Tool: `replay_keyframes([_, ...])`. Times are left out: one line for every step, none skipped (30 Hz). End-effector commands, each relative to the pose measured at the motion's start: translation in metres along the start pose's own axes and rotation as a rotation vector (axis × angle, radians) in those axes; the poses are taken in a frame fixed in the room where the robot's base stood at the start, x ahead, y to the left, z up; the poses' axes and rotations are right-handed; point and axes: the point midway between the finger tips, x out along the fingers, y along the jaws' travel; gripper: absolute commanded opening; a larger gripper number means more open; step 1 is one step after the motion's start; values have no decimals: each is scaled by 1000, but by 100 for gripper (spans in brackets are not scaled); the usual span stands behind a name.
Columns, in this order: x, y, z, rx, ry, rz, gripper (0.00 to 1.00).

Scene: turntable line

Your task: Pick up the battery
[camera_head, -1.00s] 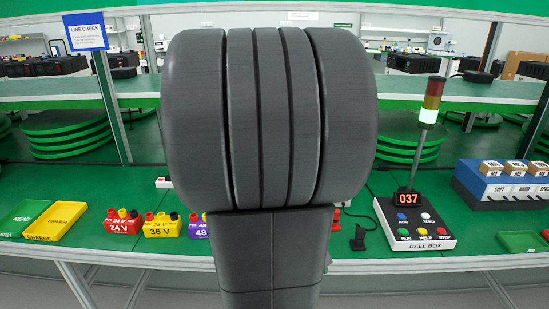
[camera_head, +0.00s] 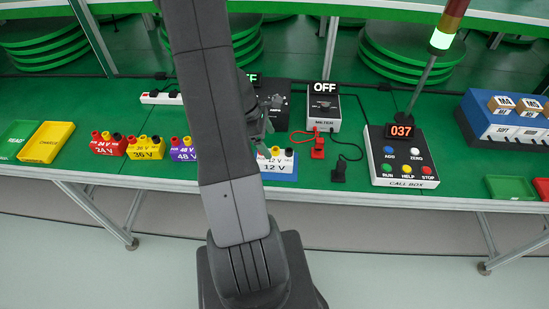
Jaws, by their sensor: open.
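Several blocks with voltage labels and coloured knobs on top stand in a row on the green table: a red 24 V block (camera_head: 110,148), a yellow 36 V block (camera_head: 145,152), a purple 48 V block (camera_head: 184,154) and a white 12 V block (camera_head: 274,163). The white one has blue around its lower part. None is plainly marked as a battery. My gripper (camera_head: 262,128) is open, just above and behind the white block, and looks apart from it. My arm hides part of the gripper and the table between the purple and white blocks.
A meter (camera_head: 323,113) reading OFF stands behind, with red (camera_head: 317,150) and black (camera_head: 338,171) leads in front. The call box (camera_head: 402,160) and its signal lamp stand at right. Yellow (camera_head: 43,143) and green (camera_head: 17,138) trays lie at left. A dark box (camera_head: 282,92) is partly hidden.

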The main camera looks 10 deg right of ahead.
Motion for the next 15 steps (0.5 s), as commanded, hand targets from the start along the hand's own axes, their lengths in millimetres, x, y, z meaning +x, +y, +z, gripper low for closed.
replay_keyframes([10, -1, 0, 0, -2, -4, 84])
replay_keyframes([15, -1, 0, 2, -2, -4, 84])
replay_keyframes([20, -1, 0, 1, -2, -4, 84])
replay_keyframes([22, -1, 0, 0, -2, -3, 84])
replay_keyframes([25, -1, 0, 1, -1, -2, 84])
replay_keyframes([27, -1, 0, 2, 0, -1, 84])
replay_keyframes([28, -1, 0, 2, 0, -1, 84])
replay_keyframes([30, -1, 0, 1, -1, -1, 84])
replay_keyframes([31, -1, 0, 1, -1, -1, 84])
replay_keyframes([33, -2, -1, 0, -1, -1, 84])
replay_keyframes([36, -2, -1, 0, 0, -1, 84])
replay_keyframes([40, -4, -2, 1, -1, -3, 84])
replay_keyframes([44, -5, -3, 0, -2, -4, 84])
replay_keyframes([49, -6, -4, 0, -1, -5, 84])
replay_keyframes([55, -8, -5, 0, -2, -5, 84])
